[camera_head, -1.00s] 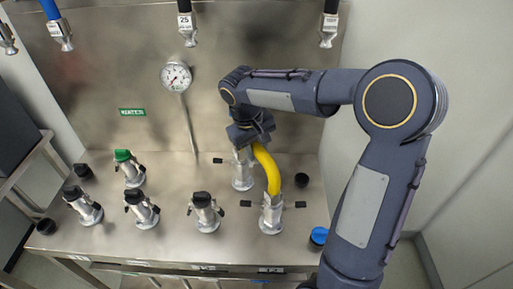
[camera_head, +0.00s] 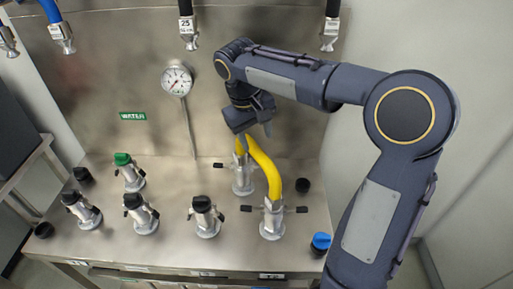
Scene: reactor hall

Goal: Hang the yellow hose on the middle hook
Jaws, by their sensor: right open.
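The yellow hose (camera_head: 268,168) is a short bent piece on the bench at right of centre. Its right end sits at a front metal fitting (camera_head: 271,220). Its left end comes down at a rear fitting (camera_head: 243,178). My right gripper (camera_head: 256,132) is open, pointing down just above the top of the hose's bend. Its fingers are partly hidden, and I cannot tell whether they touch the hose. My left gripper is out of view. I cannot make out a middle hook in this view.
Several valves with black or green caps stand on the left and middle of the steel bench (camera_head: 160,255). A gauge (camera_head: 177,80) is on the back panel. Hoses with metal ends, one a black hose (camera_head: 186,10), hang along the top. A blue cap (camera_head: 321,241) is at front right.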

